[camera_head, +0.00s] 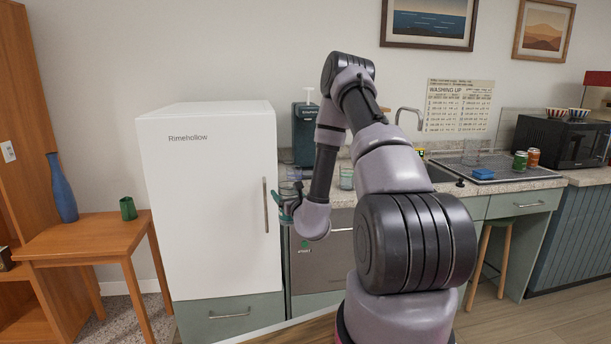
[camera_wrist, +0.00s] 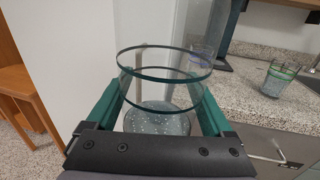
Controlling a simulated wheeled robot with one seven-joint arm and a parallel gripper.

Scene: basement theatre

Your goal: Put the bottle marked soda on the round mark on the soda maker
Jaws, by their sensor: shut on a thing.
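My gripper (camera_head: 288,208) is in front of the counter beside the white fridge, fingers towards the soda maker's side. In the wrist view my gripper's green fingers (camera_wrist: 160,100) are shut on a clear, open-topped glass vessel (camera_wrist: 165,73), one finger on either side. I look down into it and see its round base. No soda marking can be read on it. The dark teal soda maker (camera_head: 305,135) stands on the counter behind my arm, which partly covers it. Its dark base (camera_wrist: 222,64) shows in the wrist view. The round mark is not visible.
A clear glass (camera_head: 346,178) stands on the counter right of the soda maker; it also shows in the wrist view (camera_wrist: 275,80). Another bluish glass (camera_wrist: 203,56) shows behind the held vessel. The fridge (camera_head: 215,200) closes off the left. Speckled counter (camera_wrist: 240,95) is bare between the glasses.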

